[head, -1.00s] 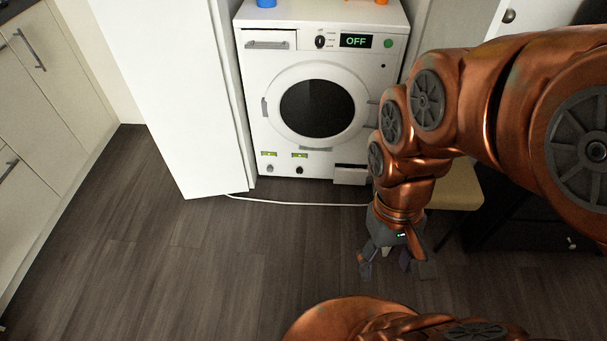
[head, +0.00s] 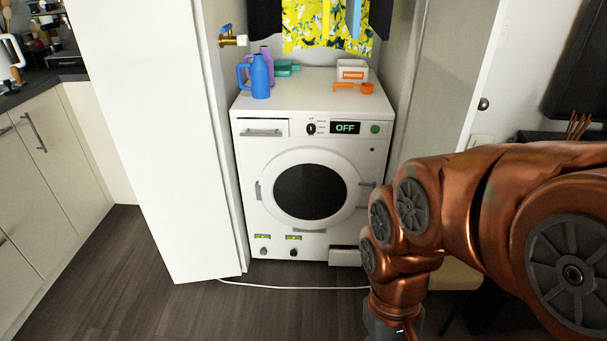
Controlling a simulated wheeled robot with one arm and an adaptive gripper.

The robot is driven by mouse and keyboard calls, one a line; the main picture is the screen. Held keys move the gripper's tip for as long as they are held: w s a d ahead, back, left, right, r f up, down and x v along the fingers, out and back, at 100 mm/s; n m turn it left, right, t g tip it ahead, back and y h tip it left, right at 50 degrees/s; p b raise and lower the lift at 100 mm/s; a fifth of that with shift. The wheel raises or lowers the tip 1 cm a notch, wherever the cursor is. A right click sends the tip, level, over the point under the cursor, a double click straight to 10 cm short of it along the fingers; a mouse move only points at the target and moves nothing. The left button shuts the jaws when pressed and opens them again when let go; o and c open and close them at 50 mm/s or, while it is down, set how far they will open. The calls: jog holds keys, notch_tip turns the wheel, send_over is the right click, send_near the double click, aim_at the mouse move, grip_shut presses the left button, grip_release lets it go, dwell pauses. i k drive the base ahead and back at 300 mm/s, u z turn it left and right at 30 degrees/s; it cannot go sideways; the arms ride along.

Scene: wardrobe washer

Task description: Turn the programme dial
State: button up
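The white washer (head: 350,170) stands inside the open wardrobe, its round door shut. The small black programme dial (head: 311,128) is on its top front panel, just left of the display (head: 345,128), which reads OFF. A green button (head: 375,129) is right of the display. My copper arm hangs at the right, in front of the washer's lower right side. Only the top of my gripper's housing shows at the bottom edge; its fingers are out of the frame. Nothing of mine touches the dial.
A blue bottle (head: 260,78), a purple bottle, a white box (head: 352,70) and an orange scoop (head: 366,88) stand on the washer. A white wardrobe door (head: 150,150) is open at left. A flap (head: 345,256) is ajar low right. A white hose (head: 290,287) crosses the floor.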

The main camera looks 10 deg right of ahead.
aim_at(311, 128)
jog(key=u, duration=2.3)
jog(key=k, duration=0.4)
jog(key=z, duration=0.95)
